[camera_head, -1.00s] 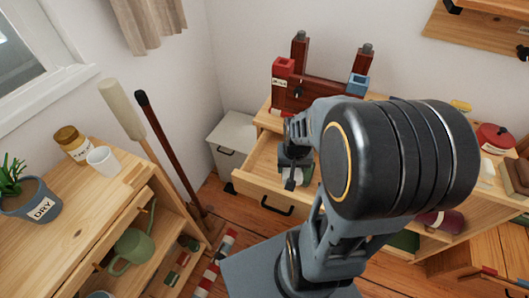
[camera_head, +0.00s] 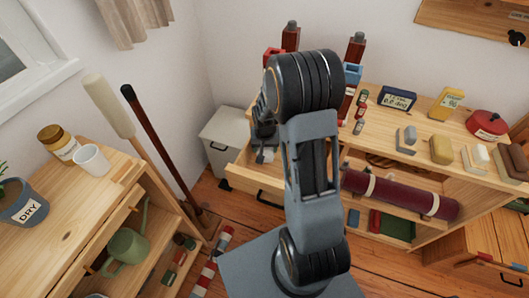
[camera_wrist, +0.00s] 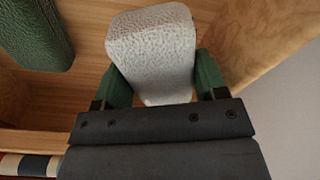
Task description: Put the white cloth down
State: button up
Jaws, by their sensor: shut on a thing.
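The white cloth (camera_wrist: 150,48) is a textured, block-shaped bundle in the wrist view. My gripper (camera_wrist: 163,80) is shut on it, with a green fingertip on each side. The cloth is over or inside the open wooden drawer (camera_head: 238,178); I cannot tell whether it touches the drawer floor. In the head view my gripper (camera_head: 263,150) is at the drawer's left part, and my arm hides most of the drawer and the cloth.
A dark green textured item (camera_wrist: 36,32) lies in the drawer, left of the cloth in the wrist view. A grey bin (camera_head: 226,135) stands left of the drawer. Bottles and blocks sit on the bench (camera_head: 385,128). Two long-handled tools lean at the left.

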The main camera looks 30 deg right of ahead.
aim_at(265, 152)
jog(key=shift+w+f, duration=0.2)
jog(key=shift+f, duration=1.5)
jog(key=shift+f+b, duration=0.2)
jog(key=shift+b, duration=0.2)
jog(key=o, duration=0.7)
jog(key=shift+c, duration=0.2)
jog(key=shift+r, duration=0.1)
